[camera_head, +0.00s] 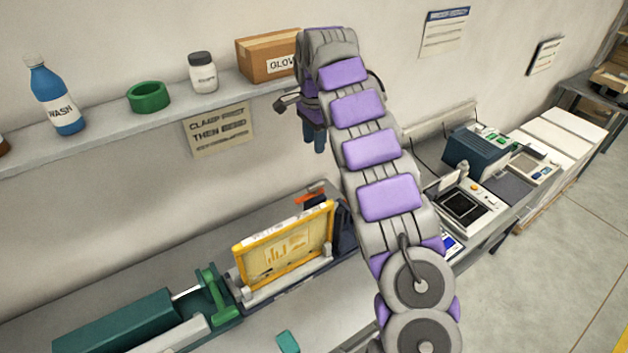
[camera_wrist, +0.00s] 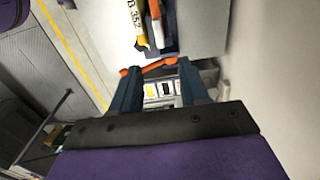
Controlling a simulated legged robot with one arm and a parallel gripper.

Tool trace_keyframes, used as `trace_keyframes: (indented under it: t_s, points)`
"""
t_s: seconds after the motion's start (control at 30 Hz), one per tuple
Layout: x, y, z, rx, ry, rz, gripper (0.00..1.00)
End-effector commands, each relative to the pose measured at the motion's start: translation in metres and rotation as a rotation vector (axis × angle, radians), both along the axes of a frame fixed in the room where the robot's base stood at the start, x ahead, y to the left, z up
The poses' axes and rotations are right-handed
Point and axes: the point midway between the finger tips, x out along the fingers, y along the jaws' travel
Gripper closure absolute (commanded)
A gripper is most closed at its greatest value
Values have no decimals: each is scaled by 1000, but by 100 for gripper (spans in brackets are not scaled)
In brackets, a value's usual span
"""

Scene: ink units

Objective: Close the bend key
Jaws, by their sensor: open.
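My gripper (camera_head: 315,132) hangs below the end of my arm, above the far end of the bench fixture. Its two dark blue fingers are apart in the wrist view (camera_wrist: 158,90), with nothing held between them. An orange-red handle (camera_head: 310,198) lies beyond a yellow-framed panel (camera_head: 285,250) that stands upright in the fixture. In the wrist view an orange bar (camera_wrist: 148,68) crosses near the fingertips; I cannot tell whether they touch it. No part is labelled as the bend key. A green lever (camera_head: 212,288) stands up at the panel's near left end.
A shelf (camera_head: 110,133) on the wall carries a blue bottle (camera_head: 57,97), a green ring (camera_head: 149,97), a jar (camera_head: 203,73) and a carton (camera_head: 268,57). A sign (camera_head: 220,128) hangs below it. Devices (camera_head: 462,207) occupy the bench to the right.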

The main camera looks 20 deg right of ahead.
Motion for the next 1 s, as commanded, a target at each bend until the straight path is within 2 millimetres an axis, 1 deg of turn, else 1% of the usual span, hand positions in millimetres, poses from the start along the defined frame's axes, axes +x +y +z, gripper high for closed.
trace_keyframes:
  t_s: [0.03,0.17,0.27,0.5,0.7,0.83,1.0]
  points:
    - [-2,-2,-10,0,8,-3,55]
    - [-1,-2,-28,0,5,-1,55]
    - [-2,-2,-46,0,7,-2,55]
    - [-3,-2,-94,0,9,-2,55]
    - [-2,-1,-128,2,7,0,55]
    - [-1,-2,-143,1,3,0,55]
    - [-1,-1,-152,2,2,1,55]
